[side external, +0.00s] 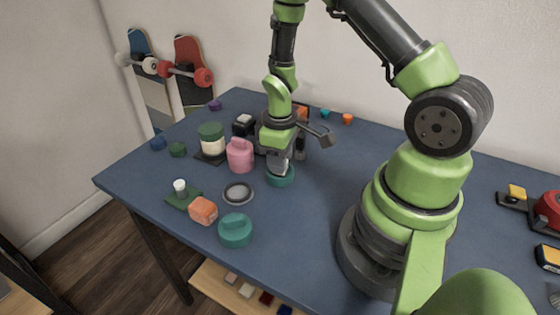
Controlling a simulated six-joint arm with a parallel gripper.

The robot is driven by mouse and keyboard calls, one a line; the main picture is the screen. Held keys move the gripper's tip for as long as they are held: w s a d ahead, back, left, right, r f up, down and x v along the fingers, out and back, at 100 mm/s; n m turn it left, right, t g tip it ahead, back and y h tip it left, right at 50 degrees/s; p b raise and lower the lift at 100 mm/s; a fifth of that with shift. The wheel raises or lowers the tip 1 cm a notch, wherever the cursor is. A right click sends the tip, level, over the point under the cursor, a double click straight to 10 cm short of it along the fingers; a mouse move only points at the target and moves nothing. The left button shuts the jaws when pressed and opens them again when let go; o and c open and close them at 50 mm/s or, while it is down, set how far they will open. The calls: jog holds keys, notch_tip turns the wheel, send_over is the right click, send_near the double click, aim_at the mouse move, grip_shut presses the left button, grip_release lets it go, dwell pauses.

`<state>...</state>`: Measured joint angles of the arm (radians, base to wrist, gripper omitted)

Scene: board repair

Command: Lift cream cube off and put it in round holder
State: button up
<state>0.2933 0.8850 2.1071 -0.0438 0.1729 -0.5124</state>
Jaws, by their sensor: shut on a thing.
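My gripper (279,167) points down at the middle of the table, directly over a low teal round holder (280,180). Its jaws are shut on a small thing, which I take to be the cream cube. The fingers and the holder's rim hide that thing almost wholly, so its shape cannot be made out. The fingertips are at or just inside the holder's top; I cannot tell whether the held thing touches its bottom.
A pink container (240,156) and a green-lidded cream jar (212,140) stand close left. A grey ring dish (238,193), an orange block (203,210), a teal round container (235,231) and a green board (184,199) with a white peg (180,187) lie nearer the front. Table right of the holder is clear.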

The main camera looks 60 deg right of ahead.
notch_tip(320, 180, up, 10)
jog(key=shift+f, duration=0.25)
dwell(0.5)
jog(key=m, duration=0.2)
send_over(238, 193)
notch_tip(238, 193, down, 6)
jog(key=shift+f, duration=2.4)
jog(key=shift+f, duration=0.1)
jog(key=o, duration=0.9)
